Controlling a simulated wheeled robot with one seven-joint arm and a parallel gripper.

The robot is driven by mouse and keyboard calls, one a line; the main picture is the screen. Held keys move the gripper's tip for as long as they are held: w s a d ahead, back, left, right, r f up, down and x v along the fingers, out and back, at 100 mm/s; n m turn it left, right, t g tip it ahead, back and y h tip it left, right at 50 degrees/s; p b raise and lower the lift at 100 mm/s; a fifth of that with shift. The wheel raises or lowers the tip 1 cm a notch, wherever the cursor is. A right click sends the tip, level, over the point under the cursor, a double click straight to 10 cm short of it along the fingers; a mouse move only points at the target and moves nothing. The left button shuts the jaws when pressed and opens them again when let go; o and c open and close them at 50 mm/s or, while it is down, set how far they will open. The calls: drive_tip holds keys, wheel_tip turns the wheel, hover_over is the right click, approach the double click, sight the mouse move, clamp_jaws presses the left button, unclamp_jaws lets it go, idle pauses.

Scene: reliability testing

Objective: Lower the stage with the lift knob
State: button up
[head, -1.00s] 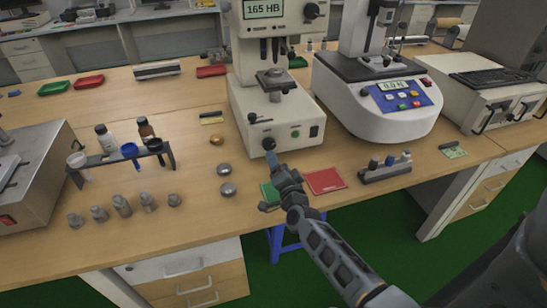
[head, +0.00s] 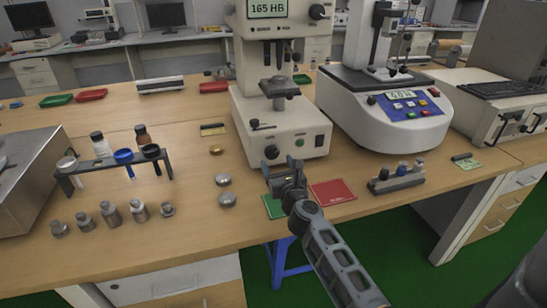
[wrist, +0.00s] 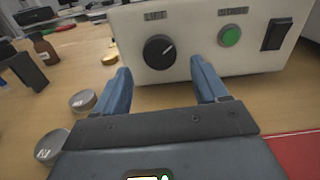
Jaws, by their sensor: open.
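The hardness tester (head: 305,125) stands on the bench with "165 HB" on its screen. Its stage (head: 279,87) sits below the indenter head (head: 281,55), with a gap between them. The black lift knob (head: 271,152) is low on the left of the front panel. My gripper (head: 269,171) is just in front of the knob. In the wrist view its blue fingers are apart, one either side of the knob in the picture; I see no contact.
A green button (wrist: 230,35) and a black switch (wrist: 276,33) are right of the knob. Round metal blocks (head: 226,199) lie to the left. A green card (head: 274,207) and a red booklet (head: 333,191) lie near the bench's front edge.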

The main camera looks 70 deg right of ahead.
sight(274, 155)
drive_tip(key=x, duration=0.4)
drive_tip(key=shift+w+d, duration=0.25)
drive_tip(key=shift+d, duration=0.1)
drive_tip(key=c, duration=1.1)
drive_tip(key=shift+o, duration=0.2)
drive_tip(key=shift+n, duration=0.5)
drive_tip(key=n+p, duration=0.1)
drive_tip(key=n, duration=0.3)
drive_tip(key=shift+n, duration=0.4)
drive_tip(key=n, duration=0.4)
drive_tip(key=shift+s+n+p, duration=0.1)
drive_tip(key=shift+n+p, duration=0.3)
